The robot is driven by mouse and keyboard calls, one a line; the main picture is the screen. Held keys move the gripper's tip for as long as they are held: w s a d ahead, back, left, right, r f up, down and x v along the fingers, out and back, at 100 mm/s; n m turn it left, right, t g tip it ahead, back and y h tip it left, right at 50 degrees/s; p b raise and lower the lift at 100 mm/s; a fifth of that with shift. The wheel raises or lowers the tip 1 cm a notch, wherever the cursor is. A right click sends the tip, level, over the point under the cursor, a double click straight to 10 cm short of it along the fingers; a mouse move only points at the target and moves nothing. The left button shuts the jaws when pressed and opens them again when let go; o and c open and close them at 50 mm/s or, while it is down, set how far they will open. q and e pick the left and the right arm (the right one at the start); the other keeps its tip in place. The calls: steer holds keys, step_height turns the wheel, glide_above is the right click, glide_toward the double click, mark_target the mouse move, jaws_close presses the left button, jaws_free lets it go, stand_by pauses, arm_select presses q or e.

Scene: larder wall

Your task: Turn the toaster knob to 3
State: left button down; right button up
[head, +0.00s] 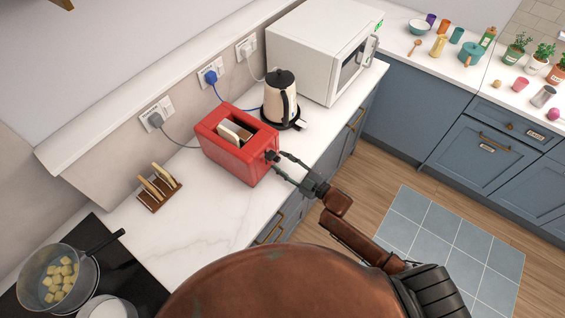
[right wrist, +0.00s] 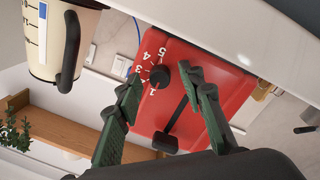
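The red toaster (head: 238,158) stands on the white counter, with a slice of bread (head: 234,132) in its slots. In the right wrist view its red end face (right wrist: 210,62) carries a round black knob (right wrist: 160,76) with white numbers around it; 1, 3, 4 and 5 are readable. I cannot tell which number the knob points at. A black lever (right wrist: 167,142) sits beside the knob on the same face. My right gripper (head: 279,162) is at that end of the toaster, open, its green fingers (right wrist: 162,84) on either side of the knob; contact is unclear. My left gripper is out of view.
A black-and-cream kettle (head: 280,98) stands behind the toaster, near a white microwave (head: 310,48). A toast rack (head: 158,188) is to the left. A pan (head: 52,278) sits on the hob. The counter front (head: 200,235) is clear.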

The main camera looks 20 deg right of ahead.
steer(key=shift+c, duration=1.1)
jaws_close()
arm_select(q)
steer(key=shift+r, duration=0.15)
arm_select(e)
steer(key=m+p, duration=0.3)
steer(key=shift+r, duration=0.2)
steer(key=m+p, duration=0.2)
steer(key=m, duration=0.1)
steer(key=shift+m, duration=0.4)
steer(key=m+p, duration=0.1)
steer(key=m, duration=0.3)
steer(key=shift+g+p, duration=0.4)
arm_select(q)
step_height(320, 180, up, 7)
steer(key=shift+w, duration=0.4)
arm_select(e)
steer(key=m, duration=0.4)
steer(key=shift+f, duration=0.1)
arm_select(q)
steer(key=shift+p, duration=0.3)
arm_select(e)
steer(key=shift+m, duration=0.3)
